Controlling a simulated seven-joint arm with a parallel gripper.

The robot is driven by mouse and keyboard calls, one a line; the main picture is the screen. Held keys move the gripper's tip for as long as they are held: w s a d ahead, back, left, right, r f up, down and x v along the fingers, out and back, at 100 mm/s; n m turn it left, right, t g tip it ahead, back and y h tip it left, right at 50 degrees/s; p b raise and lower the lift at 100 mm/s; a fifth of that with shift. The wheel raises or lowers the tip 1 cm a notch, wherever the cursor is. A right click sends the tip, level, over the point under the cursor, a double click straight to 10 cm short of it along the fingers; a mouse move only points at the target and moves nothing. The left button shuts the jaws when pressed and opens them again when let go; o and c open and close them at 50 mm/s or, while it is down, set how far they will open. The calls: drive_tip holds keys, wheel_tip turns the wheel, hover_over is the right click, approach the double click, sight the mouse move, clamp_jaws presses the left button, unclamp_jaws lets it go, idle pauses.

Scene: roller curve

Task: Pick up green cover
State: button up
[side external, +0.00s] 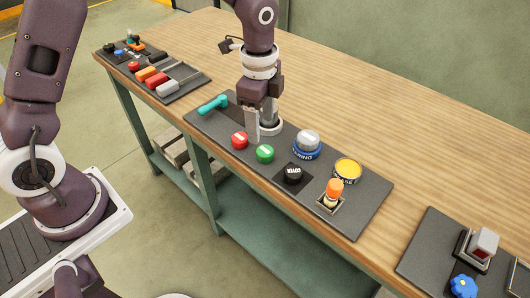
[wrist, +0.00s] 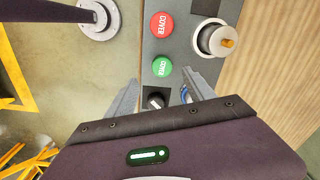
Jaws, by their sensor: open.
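The green cover (side external: 265,153) is a round button-like cap with white lettering, upright on the dark panel. In the wrist view the green cover (wrist: 162,67) lies just ahead of the gap between my fingers. My gripper (side external: 256,130) is open and empty above the panel, its fingers apart and not touching the green cover. In the wrist view my gripper (wrist: 160,84) has one finger on each side of the column of covers. The red cover (side external: 239,140) sits beside the green one, left in the side view and above it in the wrist view (wrist: 162,25).
A black knob (side external: 293,173), a blue ring with a grey cap (side external: 306,145), a yellow cap (side external: 348,169) and an orange-topped part (side external: 333,192) share the panel. A teal handle (side external: 213,104) is at its left end. Bare wooden table (side external: 400,125) lies behind.

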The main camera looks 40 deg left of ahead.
sight(265, 150)
drive_tip(key=shift+m, duration=0.3)
drive_tip(key=f, duration=0.8)
drive_tip(key=shift+w+d+f, duration=0.3)
drive_tip(key=shift+w+f, duration=0.05)
drive_tip(key=shift+f, duration=0.05)
clamp_jaws()
